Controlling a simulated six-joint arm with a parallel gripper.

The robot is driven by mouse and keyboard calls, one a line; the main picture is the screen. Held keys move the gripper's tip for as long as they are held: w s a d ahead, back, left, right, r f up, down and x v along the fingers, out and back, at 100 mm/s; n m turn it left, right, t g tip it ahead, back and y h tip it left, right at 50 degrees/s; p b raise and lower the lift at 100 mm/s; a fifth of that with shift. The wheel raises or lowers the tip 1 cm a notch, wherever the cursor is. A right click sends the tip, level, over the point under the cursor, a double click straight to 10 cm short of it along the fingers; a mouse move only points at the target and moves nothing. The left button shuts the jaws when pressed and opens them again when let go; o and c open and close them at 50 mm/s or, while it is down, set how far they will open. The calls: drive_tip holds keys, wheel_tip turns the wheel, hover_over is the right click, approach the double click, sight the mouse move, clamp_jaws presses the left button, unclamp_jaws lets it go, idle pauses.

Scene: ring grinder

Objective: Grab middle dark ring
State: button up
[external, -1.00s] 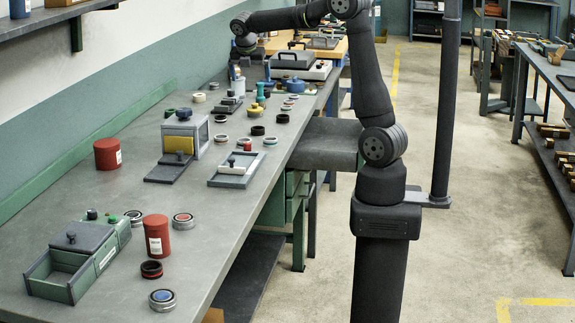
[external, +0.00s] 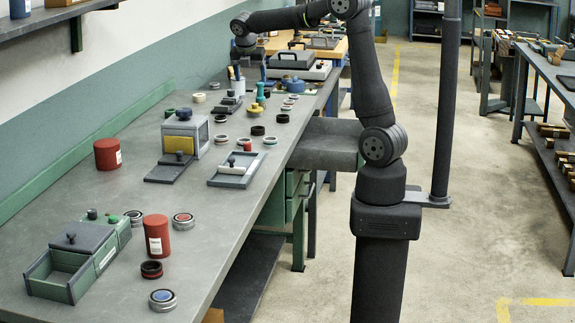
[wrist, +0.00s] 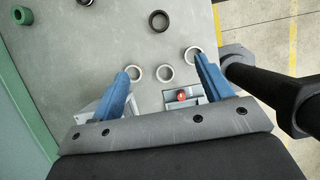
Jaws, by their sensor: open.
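In the wrist view a dark ring (wrist: 158,21) lies flat on the grey bench, beyond my gripper (wrist: 165,80). The blue fingers are wide apart with nothing held between them. Paler rings lie nearer: a left one (wrist: 134,73), a middle one (wrist: 165,73) and a right one (wrist: 193,53) close to the right finger. In the external view a dark ring (external: 257,130) lies mid-bench, with another dark ring (external: 283,118) beyond it. My arm's end is small at the far back of the bench; its fingers are not clear there.
A small tray with a red-topped piece (wrist: 182,96) sits between the fingers in the wrist view. A green cylinder (wrist: 22,16) lies far left. In the external view a grey box (external: 185,135), red canisters (external: 157,237) and a green box (external: 75,265) stand on the bench (external: 120,215).

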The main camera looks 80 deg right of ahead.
drive_tip(key=m+t+y, duration=0.1)
drive_tip(key=m+t, duration=0.2)
drive_tip(key=m, duration=2.6)
hover_over(258, 131)
drive_tip(key=s, duration=0.1)
drive_tip(key=f, duration=1.6)
drive_tip(key=shift+s+d+f, duration=0.15)
drive_tip(key=shift+d+f, duration=0.05)
drive_tip(key=shift+d, duration=0.2)
drive_tip(key=shift+n, duration=0.3)
drive_tip(key=shift+a+x, duration=0.2)
drive_tip(key=shift+x, duration=2.45)
